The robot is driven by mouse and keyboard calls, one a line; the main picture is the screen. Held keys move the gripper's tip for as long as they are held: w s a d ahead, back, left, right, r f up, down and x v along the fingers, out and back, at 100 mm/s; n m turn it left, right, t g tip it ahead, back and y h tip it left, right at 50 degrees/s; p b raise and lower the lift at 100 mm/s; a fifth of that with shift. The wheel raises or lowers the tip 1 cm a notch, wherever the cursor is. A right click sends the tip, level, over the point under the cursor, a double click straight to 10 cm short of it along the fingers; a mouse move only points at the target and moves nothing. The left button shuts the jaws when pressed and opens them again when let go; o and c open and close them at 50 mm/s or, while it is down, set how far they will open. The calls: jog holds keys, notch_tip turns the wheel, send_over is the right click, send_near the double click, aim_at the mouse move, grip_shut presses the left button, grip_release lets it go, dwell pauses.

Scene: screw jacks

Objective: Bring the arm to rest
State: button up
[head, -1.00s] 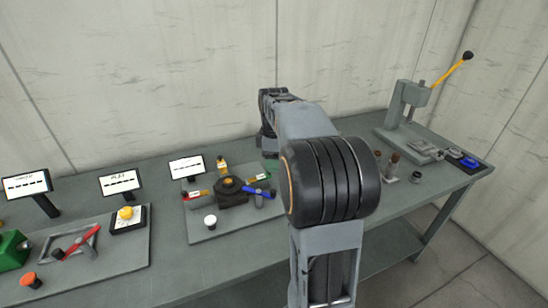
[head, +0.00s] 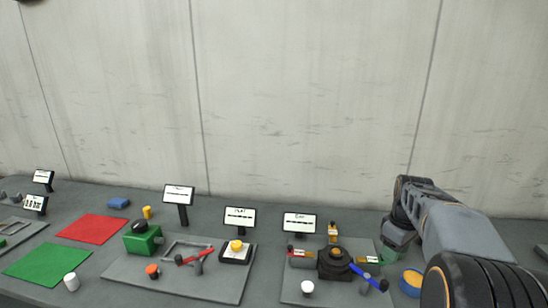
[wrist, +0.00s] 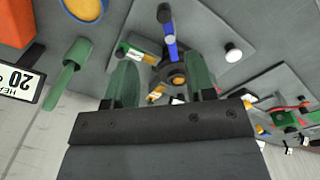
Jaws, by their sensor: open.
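My arm (head: 440,230) reaches in from the lower right of the head view, bent at a thick black-ringed joint. My gripper (wrist: 163,82) shows in the wrist view as two green fingers standing well apart, with nothing between them. It hangs over the bench, just right of a dark screw jack (head: 335,262) with a blue handle (head: 369,277). In the wrist view the jack's blue handle (wrist: 171,45) lies beyond the fingertips. The head view hides most of the gripper behind the arm.
A yellow-topped blue round piece (head: 411,280) stands close to my arm. Left along the bench are a grey plate with a red-handled mechanism (head: 197,257), a green block (head: 142,240), red (head: 92,229) and green (head: 48,263) mats, and several small signs. The wall stands behind.

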jog(key=s+a+f+m+t, duration=0.3)
jog(key=s+a+m, duration=0.3)
jog(key=s+a, duration=0.8)
jog(key=a, duration=0.2)
jog(key=shift+s+a+t, duration=0.3)
jog(key=shift+a, duration=0.1)
